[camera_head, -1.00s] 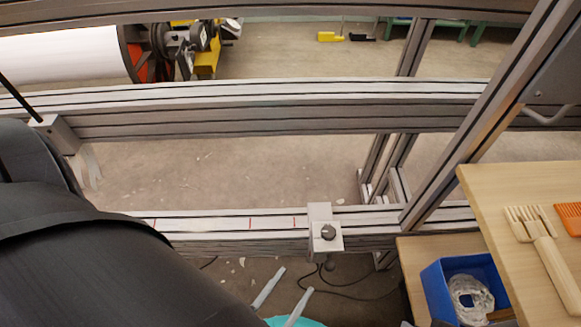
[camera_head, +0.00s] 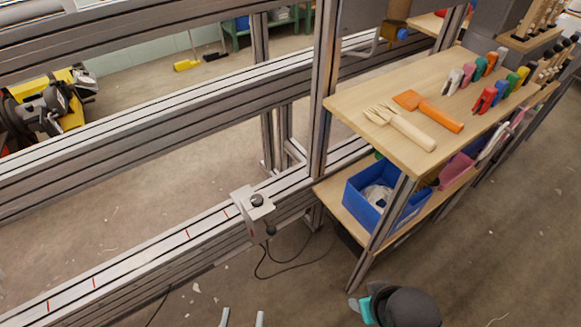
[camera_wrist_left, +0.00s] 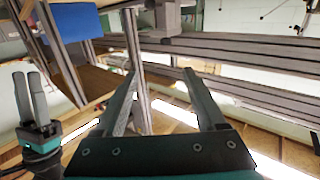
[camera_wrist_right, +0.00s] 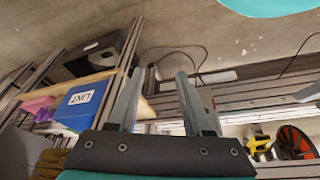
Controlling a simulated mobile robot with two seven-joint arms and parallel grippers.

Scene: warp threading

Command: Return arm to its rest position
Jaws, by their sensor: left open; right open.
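My left gripper (camera_head: 242,318) shows only as two separated grey fingertips at the bottom edge of the head view. In the left wrist view its jaws (camera_wrist_left: 160,76) are open and empty. My right gripper (camera_head: 357,304) is near the bottom edge of the head view, right of the left one, partly hidden by my dark arm. It also shows at the left of the left wrist view (camera_wrist_left: 29,76), fingers pointing up. In the right wrist view its jaws (camera_wrist_right: 160,74) are open with nothing between them. Both grippers appear clear of the metal frame.
A metal beam (camera_head: 140,262) with a clamp block (camera_head: 252,214) crosses ahead. The wooden shelf (camera_head: 360,100) at right carries a wooden fork (camera_head: 405,130), an orange comb tool (camera_head: 430,108) and several coloured clips. A blue bin (camera_head: 360,205) sits below. Floor at lower right is open.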

